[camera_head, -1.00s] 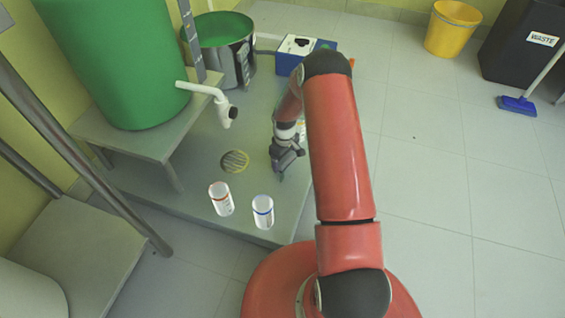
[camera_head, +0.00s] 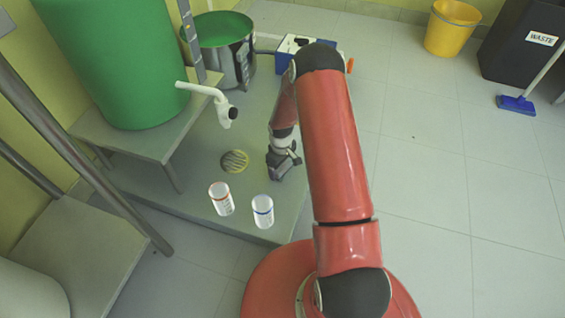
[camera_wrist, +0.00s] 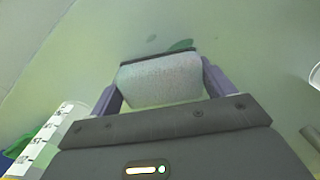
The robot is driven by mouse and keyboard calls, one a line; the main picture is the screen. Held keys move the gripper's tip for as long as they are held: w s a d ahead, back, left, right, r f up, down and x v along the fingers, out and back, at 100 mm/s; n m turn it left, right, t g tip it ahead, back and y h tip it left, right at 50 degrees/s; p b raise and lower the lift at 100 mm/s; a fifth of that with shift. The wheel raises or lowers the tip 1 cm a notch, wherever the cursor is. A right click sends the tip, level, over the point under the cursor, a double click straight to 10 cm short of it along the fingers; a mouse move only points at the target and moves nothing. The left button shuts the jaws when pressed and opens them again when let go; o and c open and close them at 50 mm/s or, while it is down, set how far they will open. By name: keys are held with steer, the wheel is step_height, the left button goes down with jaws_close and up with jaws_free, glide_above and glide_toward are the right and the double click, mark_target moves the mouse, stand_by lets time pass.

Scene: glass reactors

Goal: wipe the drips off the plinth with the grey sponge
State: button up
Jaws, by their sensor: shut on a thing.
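The plinth (camera_head: 205,185) is a low grey-green platform. My gripper (camera_head: 280,172) is low over its right part, right of the round drain grate and behind the blue-marked beaker. In the wrist view, my gripper (camera_wrist: 160,85) is shut on the pale grey sponge (camera_wrist: 160,80), which sits between the two purple-grey fingers. A dark green drip (camera_wrist: 181,45) shows on the surface just past the sponge, partly hidden by its far edge. A smaller drip (camera_wrist: 151,38) lies a little to its left. I cannot tell whether the sponge touches the plinth. The drips are not clear in the head view.
A red-marked beaker (camera_head: 221,198) and a blue-marked beaker (camera_head: 263,211) stand near the plinth's front edge. The drain grate (camera_head: 235,161), white spout (camera_head: 222,105), steel pot (camera_head: 224,50) and blue-white box (camera_head: 300,52) are nearby.

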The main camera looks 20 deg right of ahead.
mark_target(278, 172)
steer(key=shift+s+a+f, duration=0.1)
steer(key=shift+s+a, duration=0.45)
steer(key=shift+s, duration=0.2)
steer(key=shift+s+a, duration=0.55)
steer(key=shift+s, duration=0.2)
steer(key=shift+s+a, duration=0.6)
steer(key=shift+s, duration=0.25)
steer(key=shift+s+a, duration=0.6)
steer(key=shift+s, duration=0.2)
steer(key=shift+r+p, duration=1.95)
steer(key=shift+r, duration=1.15)
steer(key=shift+r+p, duration=1)
steer(key=shift+r, duration=0.5)
